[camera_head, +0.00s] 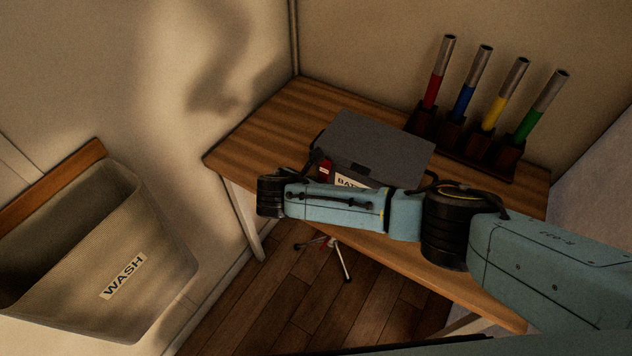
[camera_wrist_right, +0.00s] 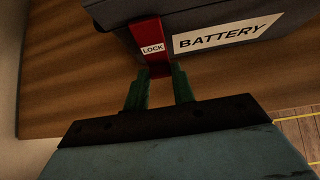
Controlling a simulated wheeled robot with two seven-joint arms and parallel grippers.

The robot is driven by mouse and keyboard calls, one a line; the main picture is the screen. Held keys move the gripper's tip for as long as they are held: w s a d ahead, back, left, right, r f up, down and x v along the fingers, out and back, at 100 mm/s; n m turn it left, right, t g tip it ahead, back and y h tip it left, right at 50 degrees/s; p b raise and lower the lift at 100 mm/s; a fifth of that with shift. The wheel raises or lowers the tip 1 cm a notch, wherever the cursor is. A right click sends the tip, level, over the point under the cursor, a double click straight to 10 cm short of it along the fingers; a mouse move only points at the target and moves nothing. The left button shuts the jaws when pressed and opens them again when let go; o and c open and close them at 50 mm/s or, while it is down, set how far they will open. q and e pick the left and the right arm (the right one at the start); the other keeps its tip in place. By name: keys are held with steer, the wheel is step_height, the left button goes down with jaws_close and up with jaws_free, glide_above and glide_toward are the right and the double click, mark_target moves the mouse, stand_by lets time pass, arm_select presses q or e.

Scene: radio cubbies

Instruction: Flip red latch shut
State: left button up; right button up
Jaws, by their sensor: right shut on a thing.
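The red latch (camera_wrist_right: 149,32) with a white LOCK label is on the front of the dark grey battery box (camera_wrist_right: 190,12). In the right wrist view it hangs across the box front beside the BATTERY label, with its lower end between my fingertips. My right gripper (camera_wrist_right: 160,80) is shut on that lower end. In the head view the latch (camera_head: 325,168) shows small at the left of the front of the box (camera_head: 375,142), whose lid looks down. My right forearm hides part of the box front and my right fingers there. My left gripper is not in view.
The box stands on a wooden table (camera_head: 265,115). A dark rack (camera_head: 480,160) with red, blue, yellow and green silver-topped tubes stands at the back right. A WASH bin (camera_head: 150,235) hangs at the left. The table's left end is clear.

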steer(key=shift+w+d+f+t+h, duration=0.1)
steer(key=shift+d+f+t+h, duration=0.05)
steer(key=shift+f+t+h, duration=0.4)
steer(key=shift+w+d+f+t+h+b, duration=0.15)
steer(key=shift+w+t+h+b, duration=0.1)
steer(key=shift+t+b, duration=0.35)
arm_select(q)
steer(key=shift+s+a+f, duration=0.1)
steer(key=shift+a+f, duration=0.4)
arm_select(e)
steer(key=o, duration=1)
